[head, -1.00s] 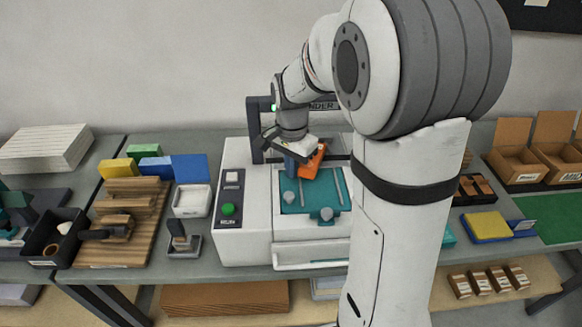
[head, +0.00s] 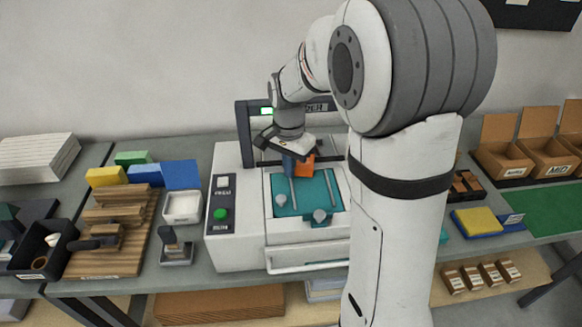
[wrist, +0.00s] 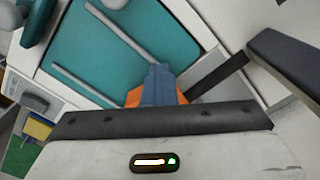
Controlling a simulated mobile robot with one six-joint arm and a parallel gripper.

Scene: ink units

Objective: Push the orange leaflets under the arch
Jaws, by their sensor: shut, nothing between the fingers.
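The orange leaflets (head: 304,170) stand on the teal bed (head: 322,190) of the white binding machine, mostly behind my gripper. In the wrist view, orange edges (wrist: 134,98) show on both sides of the fingers. My gripper (head: 289,172) points down with its blue fingers shut and empty, right against or just beside the leaflets; I cannot tell whether they touch. The fingers also show in the wrist view (wrist: 160,78). The dark arch (head: 244,135) rises over the back of the machine; my arm hides its right part. How far the leaflets are from it is unclear.
Two light rails (head: 293,191) and round grey knobs (head: 320,216) sit on the bed. A panel with a green button (head: 220,214) is at the left. A white tray (head: 182,207) and wooden rack (head: 108,230) stand further left. Open cardboard boxes (head: 545,157) are at the right.

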